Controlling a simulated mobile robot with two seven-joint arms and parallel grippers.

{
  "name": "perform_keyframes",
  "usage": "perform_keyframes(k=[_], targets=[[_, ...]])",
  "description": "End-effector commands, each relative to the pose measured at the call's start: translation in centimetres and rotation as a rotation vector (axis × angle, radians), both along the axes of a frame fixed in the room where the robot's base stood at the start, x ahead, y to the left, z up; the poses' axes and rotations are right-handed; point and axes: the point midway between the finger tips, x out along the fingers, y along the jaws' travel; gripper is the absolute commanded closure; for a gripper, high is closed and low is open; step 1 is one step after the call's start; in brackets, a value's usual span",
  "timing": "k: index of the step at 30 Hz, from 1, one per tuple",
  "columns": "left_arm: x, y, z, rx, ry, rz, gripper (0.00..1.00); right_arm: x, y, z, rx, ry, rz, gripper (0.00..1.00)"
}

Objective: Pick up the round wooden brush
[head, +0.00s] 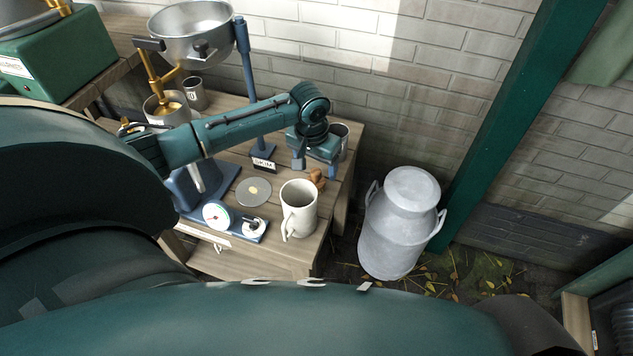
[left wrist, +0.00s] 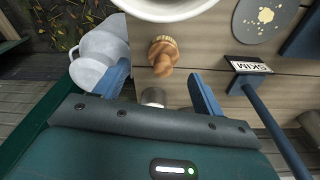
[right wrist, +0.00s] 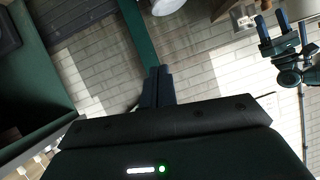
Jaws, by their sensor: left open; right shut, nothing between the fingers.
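The round wooden brush (head: 319,178) lies on the wooden shelf top, just behind the white mug (head: 298,207) in the head view. In the left wrist view the brush (left wrist: 163,55) shows its round bristled head and knob handle. My left gripper (head: 315,168) is open over the shelf, and the brush appears just past its fingertips, roughly between them in the left wrist view (left wrist: 158,76). The brush is not gripped. My right gripper (right wrist: 157,72) is shut and empty, away from the shelf, facing the brick wall.
A metal cup (head: 341,130) stands behind my left gripper. A large milk can (head: 400,222) stands on the floor right of the shelf.

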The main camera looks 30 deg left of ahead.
Motion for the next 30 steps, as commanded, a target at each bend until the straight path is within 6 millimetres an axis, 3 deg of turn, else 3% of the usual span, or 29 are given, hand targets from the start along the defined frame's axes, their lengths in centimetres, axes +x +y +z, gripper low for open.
perform_keyframes(k=[7,15,25,30], targets=[[0.3,0.2,-2.1,0.001,0.001,0.0,0.31,-0.1,-0.2,-0.1,-0.002,-0.012,-0.004,1.0],[0.9,0.5,-5.8,0.0,0.001,-0.001,0.31,-0.2,-0.5,0.0,-0.004,-0.041,-0.011,1.0],[1.0,0.6,-6.3,0.001,0.0,-0.001,0.31,-0.2,-0.8,0.7,-0.005,-0.059,-0.018,1.0],[1.0,0.6,-6.3,0.001,0.0,-0.001,0.45,-0.2,-0.8,0.6,-0.006,-0.057,-0.017,1.0]])
